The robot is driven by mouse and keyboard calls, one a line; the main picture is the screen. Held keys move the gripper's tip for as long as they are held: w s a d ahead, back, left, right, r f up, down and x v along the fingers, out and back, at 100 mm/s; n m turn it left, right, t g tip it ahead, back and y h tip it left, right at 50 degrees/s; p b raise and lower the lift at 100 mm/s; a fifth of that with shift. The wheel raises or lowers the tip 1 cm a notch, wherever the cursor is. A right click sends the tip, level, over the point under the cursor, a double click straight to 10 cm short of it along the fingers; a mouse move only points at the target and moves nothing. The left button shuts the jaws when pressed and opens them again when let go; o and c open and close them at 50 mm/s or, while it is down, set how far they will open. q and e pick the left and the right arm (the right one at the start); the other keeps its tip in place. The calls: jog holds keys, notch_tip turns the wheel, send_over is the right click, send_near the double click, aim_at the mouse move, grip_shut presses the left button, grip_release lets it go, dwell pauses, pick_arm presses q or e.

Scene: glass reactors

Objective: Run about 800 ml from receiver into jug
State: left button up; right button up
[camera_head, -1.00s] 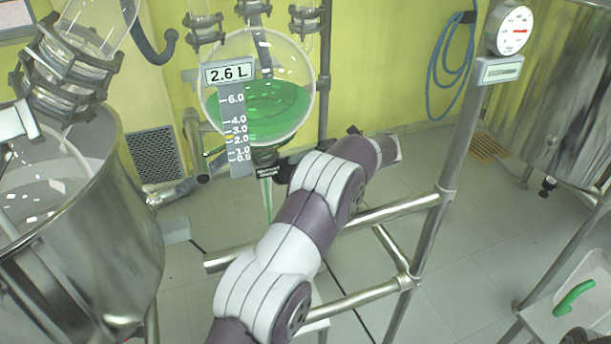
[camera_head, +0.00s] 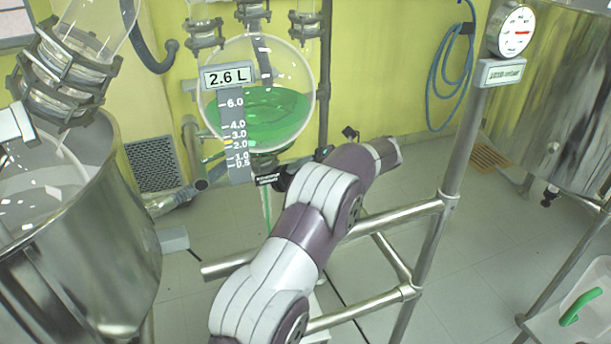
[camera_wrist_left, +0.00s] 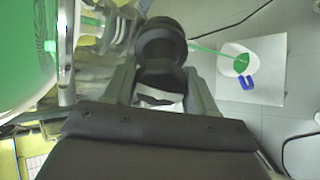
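The glass receiver (camera_head: 285,75) holds green liquid, and its display (camera_head: 228,76) reads 2.6 L. A thin green stream (camera_head: 266,205) runs down from its outlet. In the left wrist view, the stream (camera_wrist_left: 212,50) ends in a white jug (camera_wrist_left: 232,52) with a blue handle (camera_wrist_left: 247,81). Some green liquid shows in the jug, which stands on a pale square plate (camera_wrist_left: 262,92). My left gripper (camera_head: 280,179) is at the outlet. In the wrist view its fingers (camera_wrist_left: 160,88) close around a black valve knob (camera_wrist_left: 160,45). The head view hides the jug behind my arm. My right gripper is out of view.
A steel vessel (camera_head: 95,255) stands at the left and another (camera_head: 560,100) at the right. Metal frame tubes (camera_head: 425,245) cross behind my arm. A dial gauge (camera_head: 515,30) is on the post. A clear container with a green handle (camera_head: 580,306) is at the lower right.

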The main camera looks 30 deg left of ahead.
pick_arm(q)
jog(key=shift+o, duration=1.3)
jog(key=v, duration=0.7)
jog(key=shift+r, duration=0.15)
jog(key=shift+d, duration=0.15)
dwell(5.7)
